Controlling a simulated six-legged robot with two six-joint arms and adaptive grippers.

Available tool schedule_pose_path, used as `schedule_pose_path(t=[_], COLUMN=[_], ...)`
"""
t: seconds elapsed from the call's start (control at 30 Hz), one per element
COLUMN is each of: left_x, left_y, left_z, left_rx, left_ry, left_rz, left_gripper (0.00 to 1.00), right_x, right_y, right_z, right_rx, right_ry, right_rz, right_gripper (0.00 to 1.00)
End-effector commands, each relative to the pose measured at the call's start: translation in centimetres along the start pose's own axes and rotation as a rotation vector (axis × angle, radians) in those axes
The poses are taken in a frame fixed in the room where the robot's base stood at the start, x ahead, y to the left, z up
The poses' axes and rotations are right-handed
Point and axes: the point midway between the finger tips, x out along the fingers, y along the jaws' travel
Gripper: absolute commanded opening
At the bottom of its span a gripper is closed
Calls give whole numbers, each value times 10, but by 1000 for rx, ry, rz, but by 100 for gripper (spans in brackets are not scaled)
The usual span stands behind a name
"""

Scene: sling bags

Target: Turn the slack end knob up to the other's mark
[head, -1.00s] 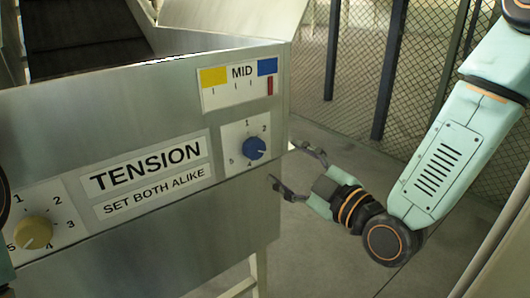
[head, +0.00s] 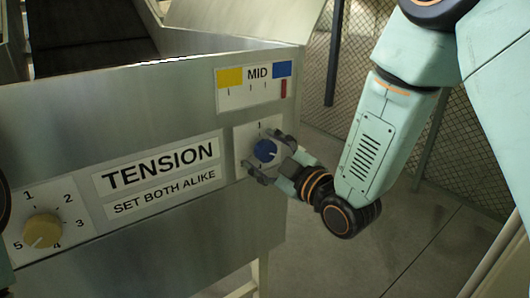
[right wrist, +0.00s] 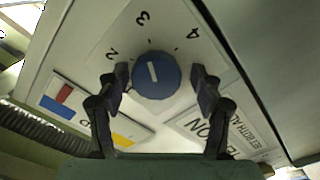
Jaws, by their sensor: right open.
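The blue knob (head: 265,151) sits on a white dial plate at the right end of the steel machine front. In the right wrist view the blue knob (right wrist: 157,76) has its white line pointing near 3, slightly toward 2. The yellow knob (head: 42,231) is on the left dial; its white line points down-left, between 4 and 5. My right gripper (head: 262,157) is open at the blue knob. In the right wrist view my right gripper (right wrist: 160,84) has one finger on each side of the knob, with small gaps. My left gripper is not in view.
A label (head: 160,165) reads TENSION, with SET BOTH ALIKE (head: 165,192) below. A gauge plate (head: 254,84) above the blue knob has yellow, MID and blue zones; its red marker (head: 284,88) is under blue. Mesh fencing (head: 345,80) stands behind. Floor to the right is clear.

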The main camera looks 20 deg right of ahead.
Motion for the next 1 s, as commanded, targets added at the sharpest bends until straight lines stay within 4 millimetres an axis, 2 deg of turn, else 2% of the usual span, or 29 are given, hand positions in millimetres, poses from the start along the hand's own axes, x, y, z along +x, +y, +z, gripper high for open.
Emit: schedule_pose_path(t=[0.07,0.17,0.7,1.0], left_x=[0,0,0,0], left_y=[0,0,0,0], left_z=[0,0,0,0], left_rx=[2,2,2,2], left_ry=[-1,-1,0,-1], left_rz=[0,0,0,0], left_gripper=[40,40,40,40], right_x=[0,0,-1,-2], right_y=[1,1,-1,-1], right_z=[1,1,2,2], right_rx=[1,1,2,9], right_ry=[-1,-1,-6,-7], right_rz=[1,1,-2,-4], right_gripper=[66,59,13,12])
